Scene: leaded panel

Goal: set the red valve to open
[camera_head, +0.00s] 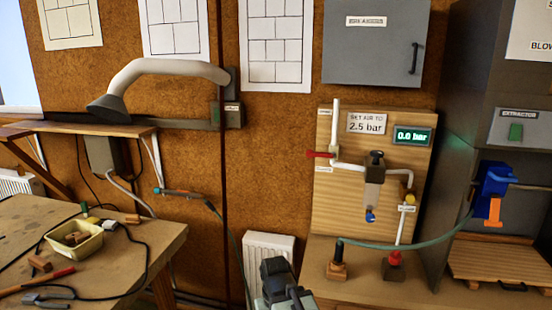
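A red lever handle (320,154) sits on the white pipe at the left of the wooden panel (350,210). It lies roughly level and points left. Small labels (324,169) above and below it are too small to read. A second red part (393,258) is at the foot of the lower white pipe; which one is the red valve I cannot tell for certain. The display (413,136) reads 0.0 bar. A dark and grey part of my arm (280,278) shows at the bottom centre, well below and apart from the lever. Its fingertips cannot be made out.
A sign (367,123) reads "SET AIR TO 2.5 bar". A green hose (410,244) runs across in front of the panel to a blue and orange tool (492,192). A workbench (150,237) with a tray and tools stands at left. A white radiator (267,247) is behind my arm.

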